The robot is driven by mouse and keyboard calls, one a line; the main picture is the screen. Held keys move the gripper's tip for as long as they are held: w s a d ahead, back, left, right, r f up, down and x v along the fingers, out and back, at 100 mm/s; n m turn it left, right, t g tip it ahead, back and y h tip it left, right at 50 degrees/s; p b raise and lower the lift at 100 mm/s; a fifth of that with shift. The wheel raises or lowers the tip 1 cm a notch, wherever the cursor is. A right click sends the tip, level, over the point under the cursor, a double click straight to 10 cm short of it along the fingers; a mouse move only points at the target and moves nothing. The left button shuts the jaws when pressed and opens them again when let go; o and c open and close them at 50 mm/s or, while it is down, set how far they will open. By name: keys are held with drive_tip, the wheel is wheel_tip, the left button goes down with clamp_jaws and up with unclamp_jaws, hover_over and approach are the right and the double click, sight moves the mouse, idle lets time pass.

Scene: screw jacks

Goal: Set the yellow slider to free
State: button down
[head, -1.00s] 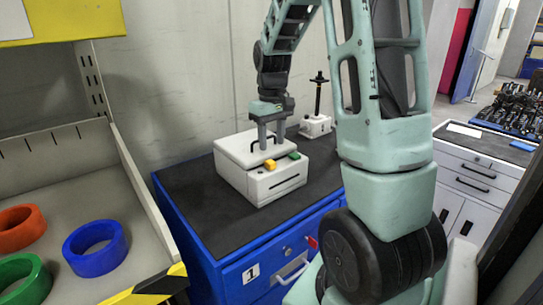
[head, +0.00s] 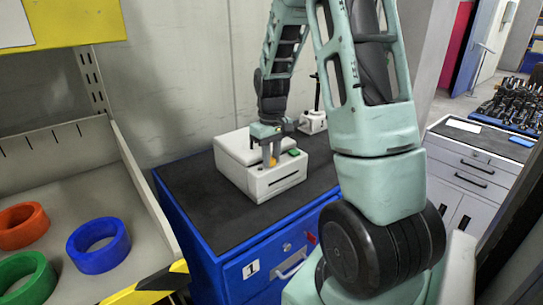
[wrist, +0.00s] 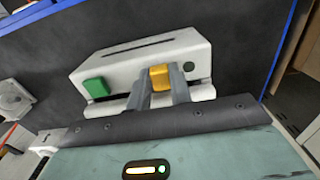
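The yellow slider (wrist: 160,77) is on the white box (head: 262,186) with a dark slot in its front. In the wrist view it sits between the two grey fingers of my gripper (wrist: 161,88), with a finger against each side. In the head view my gripper (head: 270,160) points down onto the box top, and only a bit of the yellow slider (head: 273,163) shows past the fingers. The fingers look closed on it. Any marking for free is not readable.
A green block (wrist: 95,88) is beside the slider on the same box. The box stands on a dark-topped blue cabinet (head: 225,225). A white device with a black post (head: 313,122) stands behind. A shelf with coloured rings (head: 98,246) is at left.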

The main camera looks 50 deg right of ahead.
sight(281, 162)
drive_tip(key=shift+s+d, duration=0.2)
drive_tip(key=shift+d, duration=0.65)
drive_tip(key=shift+s+d, duration=0.2)
drive_tip(key=shift+d, duration=0.65)
drive_tip(key=c, duration=1.2)
unclamp_jaws()
drive_tip(key=shift+c, duration=0.2)
wheel_tip(281, 162, up, 18)
drive_tip(key=b, duration=0.3)
drive_tip(key=shift+f, duration=0.25)
